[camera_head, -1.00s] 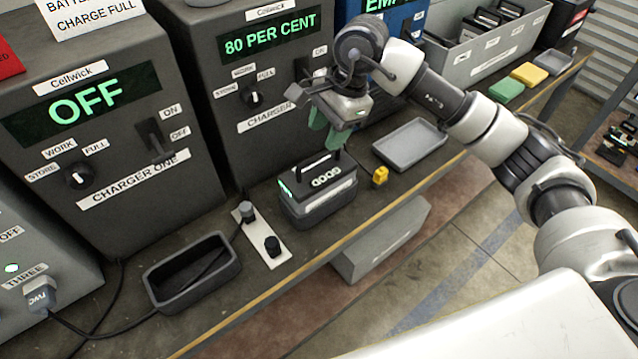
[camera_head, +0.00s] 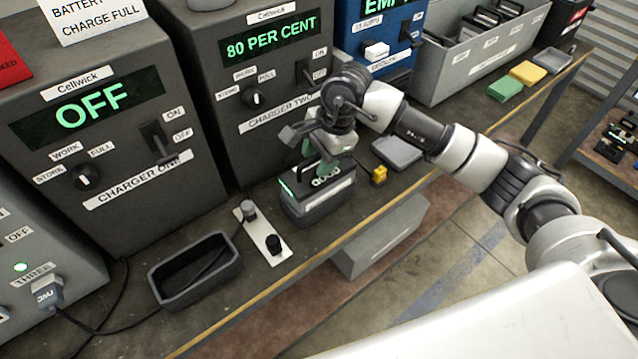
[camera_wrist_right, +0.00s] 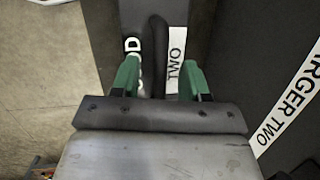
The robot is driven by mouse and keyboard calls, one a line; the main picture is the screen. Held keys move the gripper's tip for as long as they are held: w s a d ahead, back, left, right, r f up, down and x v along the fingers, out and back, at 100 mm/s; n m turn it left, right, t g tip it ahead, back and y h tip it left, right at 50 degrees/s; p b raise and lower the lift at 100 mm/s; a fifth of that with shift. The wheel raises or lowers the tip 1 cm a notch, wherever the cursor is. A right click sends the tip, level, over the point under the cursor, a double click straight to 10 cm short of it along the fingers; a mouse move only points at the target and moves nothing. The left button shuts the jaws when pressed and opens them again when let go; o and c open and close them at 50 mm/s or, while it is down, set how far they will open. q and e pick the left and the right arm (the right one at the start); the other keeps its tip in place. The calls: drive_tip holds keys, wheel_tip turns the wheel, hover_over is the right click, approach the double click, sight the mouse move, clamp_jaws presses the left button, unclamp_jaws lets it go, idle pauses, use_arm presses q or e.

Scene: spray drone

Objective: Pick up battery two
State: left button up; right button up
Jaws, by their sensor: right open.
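Battery two (camera_head: 336,186) is a dark block with a top handle and a white label. It sits upright in a grey cradle (camera_head: 318,212) on the bench in front of charger two. My right gripper (camera_head: 318,163) is right over it, green fingers pointing down. In the right wrist view the open green fingers (camera_wrist_right: 158,78) stand on either side of the dark handle (camera_wrist_right: 157,45), with gaps showing. The gripper partly hides the handle in the head view. My left gripper is out of view.
Charger two (camera_head: 262,85) stands behind the battery, reading 80 PER CENT. A plate with two knobs (camera_head: 262,232) and an empty cradle (camera_head: 195,270) lie to the left. A yellow piece (camera_head: 379,174) and a grey tray (camera_head: 398,151) are to the right. The bench's front edge is close.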

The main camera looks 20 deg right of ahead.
drive_tip(key=shift+f+b, duration=0.25)
drive_tip(key=shift+b, duration=0.25)
idle(0.4)
clamp_jaws()
drive_tip(key=shift+f, duration=0.1)
idle(1.1)
drive_tip(key=shift+r, duration=0.2)
